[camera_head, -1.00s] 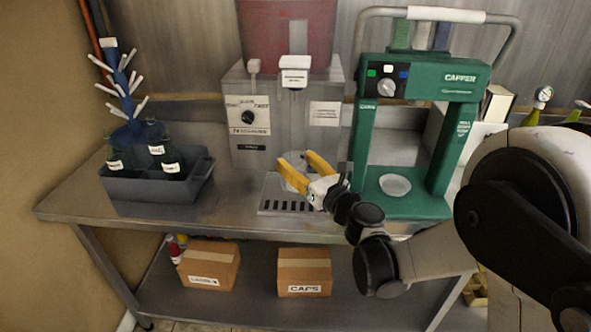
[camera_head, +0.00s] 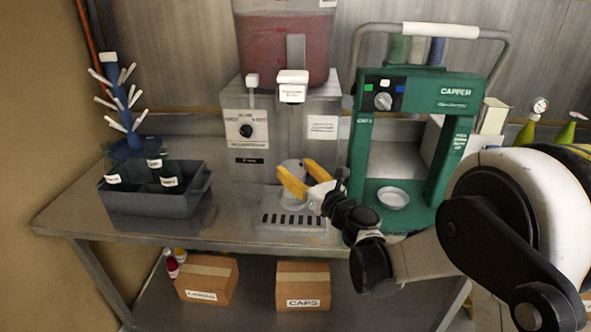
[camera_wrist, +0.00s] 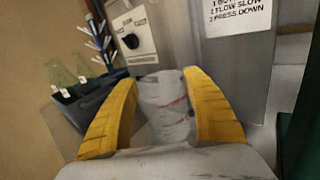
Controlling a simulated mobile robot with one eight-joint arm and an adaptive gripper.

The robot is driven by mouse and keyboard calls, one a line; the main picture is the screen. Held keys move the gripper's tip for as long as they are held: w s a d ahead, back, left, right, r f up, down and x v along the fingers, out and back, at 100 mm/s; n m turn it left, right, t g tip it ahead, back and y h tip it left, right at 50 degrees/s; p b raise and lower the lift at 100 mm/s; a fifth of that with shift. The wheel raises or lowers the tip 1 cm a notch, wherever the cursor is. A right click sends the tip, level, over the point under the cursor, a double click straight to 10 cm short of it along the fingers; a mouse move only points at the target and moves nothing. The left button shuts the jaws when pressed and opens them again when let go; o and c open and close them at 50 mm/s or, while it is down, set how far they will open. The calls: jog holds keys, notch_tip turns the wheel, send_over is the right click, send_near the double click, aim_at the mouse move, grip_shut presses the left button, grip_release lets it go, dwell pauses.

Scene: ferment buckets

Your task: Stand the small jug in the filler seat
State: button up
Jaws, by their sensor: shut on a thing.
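The small jug (camera_head: 291,201) is a clear, greyish vessel, seen between the yellow fingers of my gripper (camera_head: 293,168). In the wrist view the jug (camera_wrist: 166,104) fills the gap between both fingers, with faint reddish marks on its side. My gripper is shut on it. The filler (camera_head: 245,130) is a grey machine with a dial and a white-topped spout (camera_head: 292,88). The jug is below the spout, over the slotted drip tray (camera_head: 265,240). I cannot tell whether its base touches the tray, and the seat itself is hidden behind the jug and gripper.
A green capper (camera_head: 361,160) stands close on the right of the jug. A grey crate (camera_head: 150,204) with dark bottles and a blue drying tree (camera_head: 128,100) are on the left. The bench (camera_head: 225,222) is clear between crate and tray. Cardboard boxes (camera_head: 303,285) sit on the shelf below.

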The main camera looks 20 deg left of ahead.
jog(key=shift+s+f, duration=0.1)
jog(key=shift+f, duration=1)
dwell(1.7)
jog(key=o, duration=1.3)
jog(key=shift+f, duration=0.1)
jog(key=v, duration=1.2)
